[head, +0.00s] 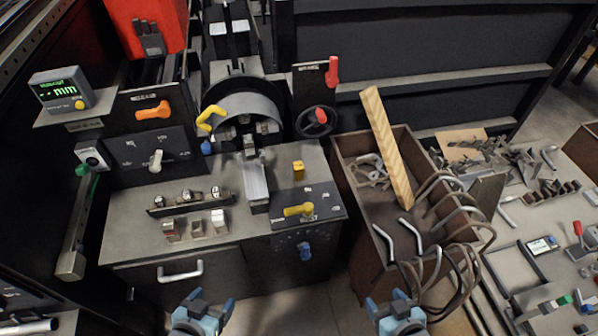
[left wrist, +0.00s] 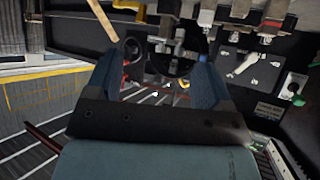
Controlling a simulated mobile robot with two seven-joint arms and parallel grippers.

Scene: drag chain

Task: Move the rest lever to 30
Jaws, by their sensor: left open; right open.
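Several levers show in the head view; labels are too small to read, so I cannot tell which is the rest lever or its setting. A yellow lever (head: 298,210) lies on a dark scale plate (head: 318,205) at the bench's right front. A curved yellow handle (head: 210,118) stands beside the grey ring. An orange lever (head: 152,112) and a white lever (head: 156,160) sit on dark panels at left. A red lever (head: 333,72) stands upright behind. My left gripper (head: 200,312) and right gripper (head: 398,318) are open and empty, in front of and apart from the bench.
A crate (head: 345,165) with a wooden plank (head: 388,145) and bent tubes stands right of the bench. Metal blocks (head: 195,228) sit on the bench front above a drawer handle (head: 180,272). A display (head: 62,90) reading mm stands at left. Floor shows between my grippers.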

